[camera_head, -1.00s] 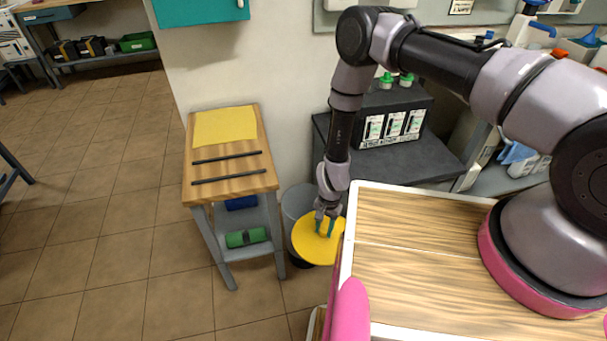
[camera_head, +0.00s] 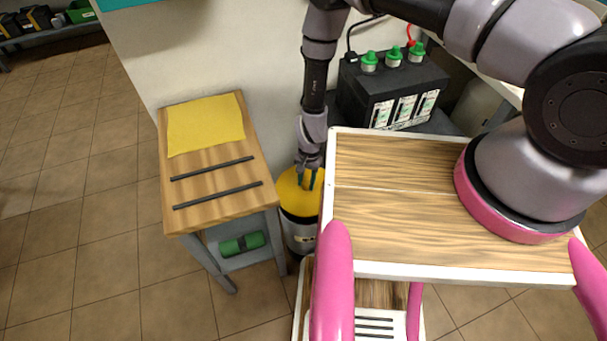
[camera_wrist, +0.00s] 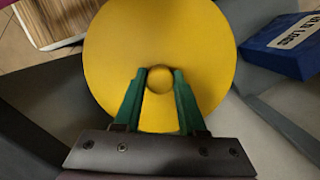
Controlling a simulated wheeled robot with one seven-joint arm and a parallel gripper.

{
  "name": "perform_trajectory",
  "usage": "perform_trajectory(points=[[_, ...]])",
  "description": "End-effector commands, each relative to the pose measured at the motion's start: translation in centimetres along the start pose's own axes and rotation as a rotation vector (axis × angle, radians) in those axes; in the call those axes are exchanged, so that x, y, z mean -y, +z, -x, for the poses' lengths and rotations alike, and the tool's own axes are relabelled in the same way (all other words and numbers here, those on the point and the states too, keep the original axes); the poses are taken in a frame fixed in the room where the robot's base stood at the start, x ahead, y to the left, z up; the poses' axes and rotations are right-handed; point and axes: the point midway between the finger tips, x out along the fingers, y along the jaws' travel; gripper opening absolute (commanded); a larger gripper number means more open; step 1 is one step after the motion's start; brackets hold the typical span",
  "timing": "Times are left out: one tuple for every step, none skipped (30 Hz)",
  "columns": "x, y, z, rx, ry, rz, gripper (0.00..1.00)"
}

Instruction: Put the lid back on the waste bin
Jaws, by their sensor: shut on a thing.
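The yellow round lid (camera_head: 297,203) is at the top of the grey waste bin (camera_head: 298,236), which stands on the floor between the wooden bench and my body. The lid covers the bin's mouth from the head view; whether it is fully seated I cannot tell. My gripper (camera_head: 307,180) is above the lid, pointing down. In the wrist view, the green fingers of my gripper (camera_wrist: 160,78) are closed on the round knob (camera_wrist: 159,78) at the centre of the lid (camera_wrist: 205,45). The bin is hidden under the lid there.
A wooden bench (camera_head: 215,190) with a yellow cloth (camera_head: 205,124) and two dark bars stands left of the bin. A green roll (camera_head: 242,244) lies on its lower shelf. A blue box (camera_wrist: 285,47) shows in the wrist view. A black battery unit (camera_head: 390,90) is behind.

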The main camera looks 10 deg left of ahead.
Motion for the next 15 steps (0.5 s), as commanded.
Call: perform_trajectory(points=[[0.0, 0.0, -0.3, 0.0, 0.001, 0.0, 0.0], [-0.1, 0.0, -0.6, 0.001, 0.001, 0.0, 0.0], [-0.1, -0.1, -0.9, 0.001, 0.002, -0.001, 0.0], [-0.1, -0.1, -1.1, 0.001, 0.002, -0.001, 0.0], [-0.1, -0.1, -1.4, 0.001, 0.001, 0.0, 0.0], [-0.1, -0.2, -1.8, 0.001, 0.001, 0.0, 0.0], [-0.1, -0.2, -2.1, 0.001, 0.002, 0.0, 0.0], [-0.1, -0.3, -2.4, 0.001, 0.002, 0.0, 0.0], [0.0, -0.4, -2.8, 0.001, 0.001, 0.001, 0.0], [0.0, -0.4, -3.1, 0.001, 0.001, 0.001, 0.0], [-0.1, -0.4, -3.4, 0.001, 0.001, 0.001, 0.0], [-0.1, -0.5, -3.8, 0.001, 0.001, 0.001, 0.0], [0.0, -0.6, -4.0, 0.0, 0.0, 0.001, 0.0], [0.0, -0.6, -4.2, 0.0, 0.0, 0.001, 0.0], [-0.1, -0.6, -4.6, 0.0, 0.001, 0.001, 0.0]])
